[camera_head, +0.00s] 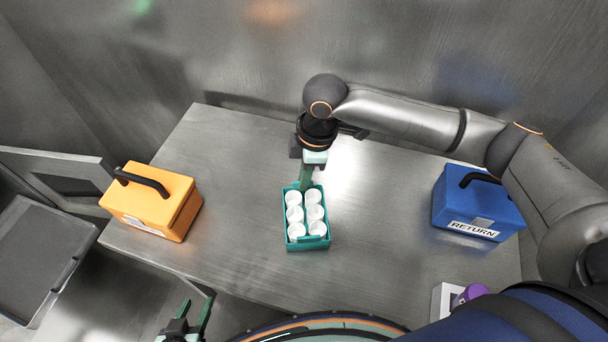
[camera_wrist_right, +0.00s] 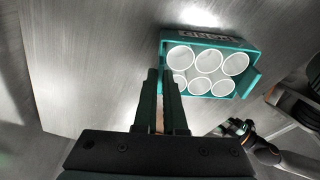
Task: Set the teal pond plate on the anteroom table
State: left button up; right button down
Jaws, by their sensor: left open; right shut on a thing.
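The teal pond plate (camera_head: 318,244) is a teal rack holding several white round cups, at the middle of the steel table (camera_head: 250,150) in the head view. It is level, and seems to rest on or just above the tabletop; I cannot tell which. In the right wrist view the plate (camera_wrist_right: 244,45) shows its lettered side. My right gripper (camera_head: 305,182) reaches down to its far edge and is shut on it; its fingers (camera_wrist_right: 166,75) hide the contact. My left gripper (camera_head: 190,318) is open and empty, off the table's front edge at lower left.
An orange case (camera_head: 160,205) with a black handle stands at the table's left end. A blue case (camera_head: 475,205) labelled RETURN stands at the right. A purple-topped item (camera_head: 468,295) is at the front right. A grey tray (camera_head: 40,260) lies far left. Metal walls stand behind.

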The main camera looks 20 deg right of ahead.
jog(key=shift+f, duration=0.15)
jog(key=c, duration=1)
grip_release()
notch_tip(320, 180, up, 12)
jog(key=d, duration=0.1)
jog(key=shift+s+d+p, duration=0.15)
jog(key=shift+d+p, duration=0.25)
jog(key=shift+p, duration=0.05)
